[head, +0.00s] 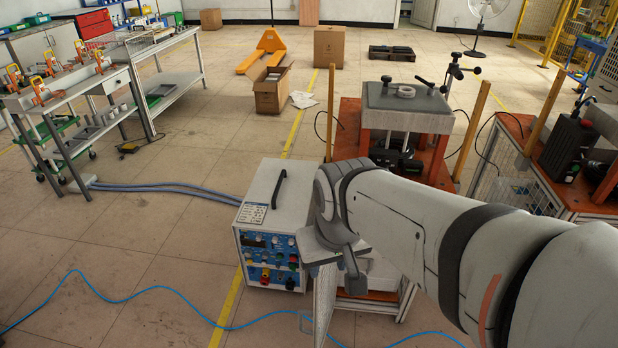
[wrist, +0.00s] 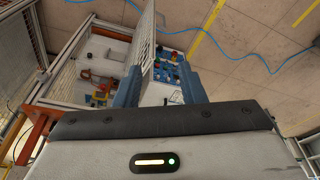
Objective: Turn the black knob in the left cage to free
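The left cage, white-framed with mesh, is at the left in the wrist view (wrist: 62,92). A mesh door (wrist: 146,48) stands open beside it. In the head view the door (head: 325,300) shows edge-on below my wrist. I cannot make out the black knob among the small dark shapes there. My gripper (wrist: 159,80) is open and empty, its two blue fingers wide apart. In the picture it overlaps the door's edge, with the cage interior to its left; whether it touches the door is unclear.
A control box (head: 268,250) with a blue panel stands on the floor left of the cage. Above the cage is an orange-topped stand with a grey block (head: 405,110). A second cage (head: 520,185) is at the right. A blue hose (head: 150,290) crosses open floor.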

